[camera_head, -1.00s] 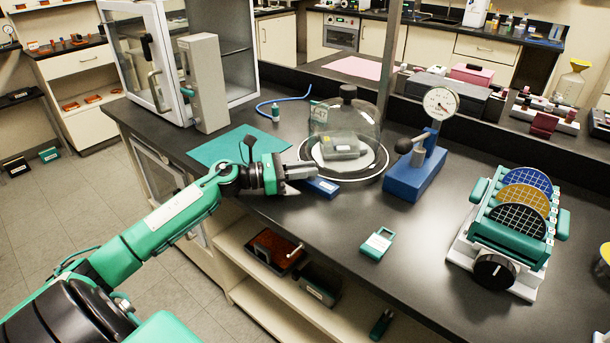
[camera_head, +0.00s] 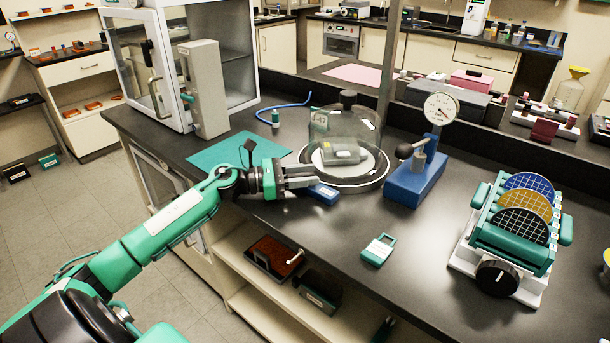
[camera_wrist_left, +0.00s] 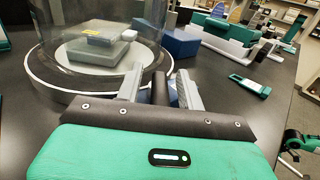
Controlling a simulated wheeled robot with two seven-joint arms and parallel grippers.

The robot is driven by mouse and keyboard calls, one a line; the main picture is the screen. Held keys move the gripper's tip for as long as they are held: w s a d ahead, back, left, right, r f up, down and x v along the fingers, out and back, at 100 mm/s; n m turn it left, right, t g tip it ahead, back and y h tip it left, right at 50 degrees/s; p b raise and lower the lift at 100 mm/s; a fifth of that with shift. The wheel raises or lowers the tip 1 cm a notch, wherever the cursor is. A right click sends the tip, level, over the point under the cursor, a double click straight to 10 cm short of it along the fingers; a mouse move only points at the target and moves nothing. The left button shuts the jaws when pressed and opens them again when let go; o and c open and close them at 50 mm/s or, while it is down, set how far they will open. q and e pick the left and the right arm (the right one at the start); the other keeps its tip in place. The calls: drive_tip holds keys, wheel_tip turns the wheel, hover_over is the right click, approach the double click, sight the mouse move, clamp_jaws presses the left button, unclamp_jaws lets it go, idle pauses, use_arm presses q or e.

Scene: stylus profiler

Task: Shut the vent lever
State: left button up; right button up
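My left gripper (camera_head: 314,178) is at the front of the bench, beside the round base of the glass bell jar (camera_head: 346,118). A small blue block (camera_head: 323,194) lies at its fingertips, partly hidden by them. In the left wrist view the two grey fingers (camera_wrist_left: 160,90) stand apart. A dark upright bar (camera_wrist_left: 160,87), which may be the vent lever's handle, shows between them with a bit of the blue block (camera_wrist_left: 174,93) behind. I cannot tell whether the fingers touch the bar. No lever is clearly made out in the head view. My right gripper does not show.
A dial gauge on a blue base (camera_head: 416,178) stands right of the jar. A teal tag (camera_head: 379,249) lies near the front edge. A rack of round wafers (camera_head: 512,235) is at the right. A teal mat (camera_head: 215,154) and a glass-doored cabinet (camera_head: 226,45) are at the left.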

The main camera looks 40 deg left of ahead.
use_arm(q)
drive_tip(key=shift+s+a+f, duration=0.15)
drive_tip(key=shift+s+a, duration=0.2)
drive_tip(key=b+v, duration=0.1)
drive_tip(key=v, duration=0.3)
drive_tip(key=shift+s+a, duration=0.3)
drive_tip(key=b+v, duration=0.1)
drive_tip(key=v, duration=0.5)
drive_tip(key=shift+a, duration=0.15)
drive_tip(key=shift+v, duration=0.9)
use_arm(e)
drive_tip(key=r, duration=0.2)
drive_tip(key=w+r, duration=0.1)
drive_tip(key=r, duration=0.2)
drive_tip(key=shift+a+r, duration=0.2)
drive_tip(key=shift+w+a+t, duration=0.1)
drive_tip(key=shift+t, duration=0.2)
